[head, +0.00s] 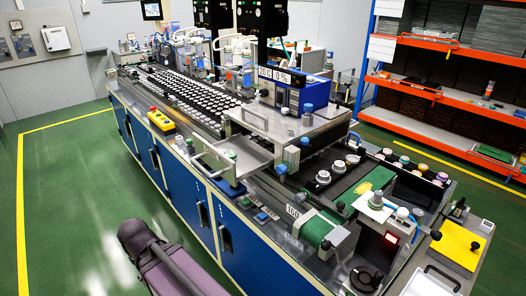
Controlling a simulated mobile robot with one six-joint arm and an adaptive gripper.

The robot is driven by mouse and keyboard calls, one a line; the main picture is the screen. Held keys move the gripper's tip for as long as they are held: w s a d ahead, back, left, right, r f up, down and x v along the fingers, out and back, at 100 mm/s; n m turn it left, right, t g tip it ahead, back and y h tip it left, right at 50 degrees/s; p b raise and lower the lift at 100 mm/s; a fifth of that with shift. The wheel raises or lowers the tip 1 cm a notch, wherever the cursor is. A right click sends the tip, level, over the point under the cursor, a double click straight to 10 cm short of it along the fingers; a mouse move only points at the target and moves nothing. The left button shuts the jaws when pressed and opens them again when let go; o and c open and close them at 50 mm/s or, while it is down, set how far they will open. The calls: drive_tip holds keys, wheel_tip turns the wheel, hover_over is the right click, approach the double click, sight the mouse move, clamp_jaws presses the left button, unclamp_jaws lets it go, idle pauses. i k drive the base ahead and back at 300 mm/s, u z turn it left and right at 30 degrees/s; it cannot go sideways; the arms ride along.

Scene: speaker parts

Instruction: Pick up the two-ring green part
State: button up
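I cannot clearly make out the two-ring green part at this size. A row of small round parts in several colours lies along the back right of the bench, and a greenish one (404,160) is among them; its rings cannot be told. A flat yellow-green piece (363,187) lies on a green strip in front of that row. My arm shows at the lower left as a dark rounded joint with a purplish link. My gripper is not in view.
A long blue-sided workbench (172,165) carries rows of pale round parts, a blue box machine (283,92) and a green roller (317,229). A yellow plate (458,246) sits at the right end. Orange shelves (450,95) stand behind. The green floor at left is clear.

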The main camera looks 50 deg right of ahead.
sight(232, 155)
drive_tip(key=z, duration=1.35)
drive_tip(key=k, duration=1)
drive_tip(key=u, duration=0.2)
drive_tip(key=i, duration=0.75)
